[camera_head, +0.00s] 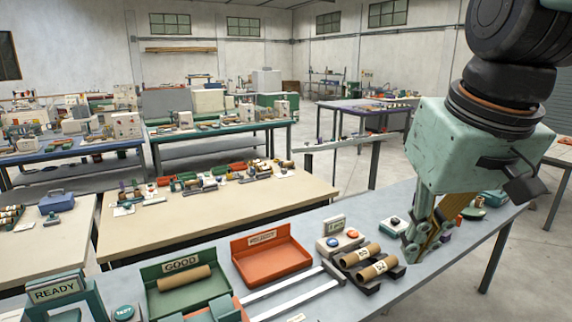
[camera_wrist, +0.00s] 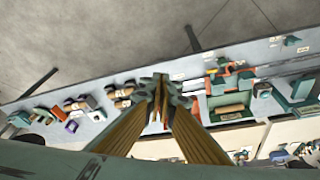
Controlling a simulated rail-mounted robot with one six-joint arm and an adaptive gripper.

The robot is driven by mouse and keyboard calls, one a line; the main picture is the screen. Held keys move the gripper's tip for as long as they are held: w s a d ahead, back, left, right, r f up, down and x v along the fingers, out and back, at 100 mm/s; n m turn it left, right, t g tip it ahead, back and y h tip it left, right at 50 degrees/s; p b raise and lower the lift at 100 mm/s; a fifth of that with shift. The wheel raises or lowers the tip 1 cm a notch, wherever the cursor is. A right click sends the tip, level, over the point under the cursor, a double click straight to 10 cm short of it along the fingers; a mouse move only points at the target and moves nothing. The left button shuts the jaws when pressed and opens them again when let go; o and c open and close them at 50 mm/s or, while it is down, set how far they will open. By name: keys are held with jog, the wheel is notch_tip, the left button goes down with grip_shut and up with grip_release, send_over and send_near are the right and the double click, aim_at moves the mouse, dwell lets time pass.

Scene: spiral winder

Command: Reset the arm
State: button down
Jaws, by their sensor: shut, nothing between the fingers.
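My gripper (camera_head: 411,250) hangs at the right of the head view, above the blue-grey bench (camera_head: 437,276). Its fingers are together and nothing is held between them. In the wrist view my gripper (camera_wrist: 160,82) shows in the middle with its tips meeting over the bench. In the head view two brown tubes (camera_head: 378,268) with labels lie on dark holders just left of my gripper. I cannot tell exactly how high the fingertips are above the bench.
A green GOOD tray (camera_head: 187,304) holds a brown tube (camera_head: 184,278). An empty orange tray (camera_head: 271,272) stands right of it. A button box (camera_head: 340,243) sits behind the tubes. Small items crowd the bench right of my gripper. A wooden-topped table (camera_head: 240,210) stands behind.

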jog(key=s+f+m+b, duration=0.1)
jog(key=s+f, duration=0.4)
jog(key=s, duration=0.9)
jog(key=shift+s+d+f, duration=0.15)
jog(key=shift+d, duration=0.2)
